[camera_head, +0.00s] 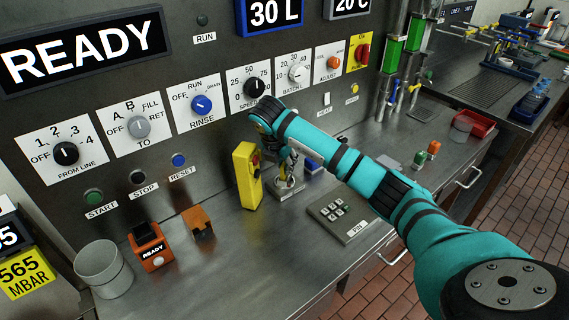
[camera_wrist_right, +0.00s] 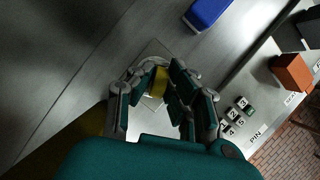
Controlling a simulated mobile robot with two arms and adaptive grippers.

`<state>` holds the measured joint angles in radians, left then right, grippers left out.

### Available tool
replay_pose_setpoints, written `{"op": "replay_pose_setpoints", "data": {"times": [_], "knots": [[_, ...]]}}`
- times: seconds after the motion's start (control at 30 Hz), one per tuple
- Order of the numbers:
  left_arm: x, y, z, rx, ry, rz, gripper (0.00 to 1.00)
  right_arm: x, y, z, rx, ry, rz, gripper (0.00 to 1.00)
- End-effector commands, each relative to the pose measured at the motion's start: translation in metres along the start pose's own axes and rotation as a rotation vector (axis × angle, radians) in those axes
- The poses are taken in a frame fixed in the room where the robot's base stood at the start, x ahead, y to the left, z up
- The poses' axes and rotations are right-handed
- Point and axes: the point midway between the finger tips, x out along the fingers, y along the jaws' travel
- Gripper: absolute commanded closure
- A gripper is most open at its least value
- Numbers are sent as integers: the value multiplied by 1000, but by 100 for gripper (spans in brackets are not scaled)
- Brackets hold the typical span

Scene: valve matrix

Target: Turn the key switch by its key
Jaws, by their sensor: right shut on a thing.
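The key switch (camera_head: 286,192) is a small silver-plated unit on the steel bench, below the row of dials in the head view. My right arm reaches over it from the right, and my right gripper (camera_head: 291,172) points down at it. In the right wrist view, the gripper (camera_wrist_right: 160,95) is shut on a small yellow, brass-like key (camera_wrist_right: 159,80). The pale plate of the switch (camera_wrist_right: 152,49) shows behind the fingers. The fingers hide most of the key and the turn angle cannot be read. My left gripper is not in view.
A yellow pendant box (camera_head: 246,176) stands close left of the gripper. A PIN keypad (camera_head: 342,218) lies to the right. A blue block shows in the right wrist view (camera_wrist_right: 207,13). An orange READY unit (camera_head: 148,247) and a grey cup (camera_head: 103,268) stand further left. The bench front is clear.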

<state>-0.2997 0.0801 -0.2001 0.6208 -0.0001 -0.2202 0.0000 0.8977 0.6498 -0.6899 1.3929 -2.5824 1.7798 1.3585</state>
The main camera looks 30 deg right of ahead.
Motion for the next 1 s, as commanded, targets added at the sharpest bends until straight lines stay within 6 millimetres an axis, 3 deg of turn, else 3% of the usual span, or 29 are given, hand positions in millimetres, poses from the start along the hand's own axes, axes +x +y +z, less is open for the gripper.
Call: {"op": "replay_pose_setpoints", "data": {"times": [0.37, 0.63, 0.87, 0.9, 1.0], "knots": [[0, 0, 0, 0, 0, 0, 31, 0, 1, 0, 84, 1, -32, 100], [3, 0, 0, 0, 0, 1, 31, 0, 1, 0, 391, 2, -161, 100], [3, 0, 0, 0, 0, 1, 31, 0, 0, 0, 423, 1, -174, 100], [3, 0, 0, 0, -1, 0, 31, 0, 0, 0, 423, 1, -174, 84], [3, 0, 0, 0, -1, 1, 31, 0, 0, 0, 422, 1, -173, 71]]}}
